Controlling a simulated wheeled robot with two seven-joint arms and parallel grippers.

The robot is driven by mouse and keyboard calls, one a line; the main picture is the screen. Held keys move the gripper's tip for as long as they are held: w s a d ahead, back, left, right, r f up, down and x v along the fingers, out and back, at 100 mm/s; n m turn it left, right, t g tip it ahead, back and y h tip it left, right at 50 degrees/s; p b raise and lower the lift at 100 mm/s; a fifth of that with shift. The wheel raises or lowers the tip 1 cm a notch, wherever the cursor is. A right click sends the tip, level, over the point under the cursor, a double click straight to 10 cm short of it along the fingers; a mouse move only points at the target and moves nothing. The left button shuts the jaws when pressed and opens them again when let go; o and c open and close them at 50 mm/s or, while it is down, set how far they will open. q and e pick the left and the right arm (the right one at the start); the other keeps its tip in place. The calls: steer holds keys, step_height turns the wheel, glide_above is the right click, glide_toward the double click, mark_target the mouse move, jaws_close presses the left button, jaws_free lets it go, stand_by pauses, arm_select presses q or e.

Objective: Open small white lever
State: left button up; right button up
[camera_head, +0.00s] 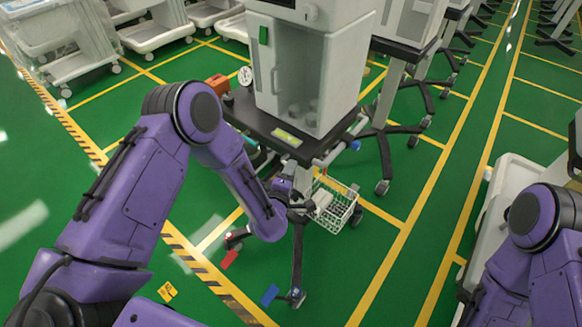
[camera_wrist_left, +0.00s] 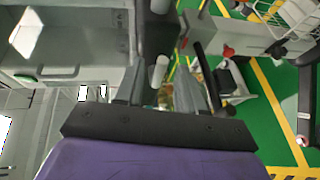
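My left gripper (camera_head: 300,208) is low beside the pole of the nearest cart, under its dark shelf. In the left wrist view the left gripper's two fingers (camera_wrist_left: 160,84) stand apart with a gap between them. A small white rod-like piece (camera_wrist_left: 158,73), which looks like the small white lever, shows in line with that gap. I cannot tell whether a finger touches it. I cannot make the lever out clearly in the head view, where the arm and shelf crowd that spot. My right arm shows at the lower right, but its gripper is not visible.
The nearest cart has a dark shelf (camera_head: 290,128) under a white cabinet (camera_head: 300,70). A white wire basket (camera_head: 335,208) hangs close to the right of my left gripper. Cart legs spread on the green floor below. Open floor lies right of the basket.

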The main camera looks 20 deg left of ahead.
arm_select(q)
steer(key=shift+w+a+f, duration=0.1)
steer(key=shift+w+f, duration=0.05)
steer(key=shift+w, duration=0.55)
jaws_close()
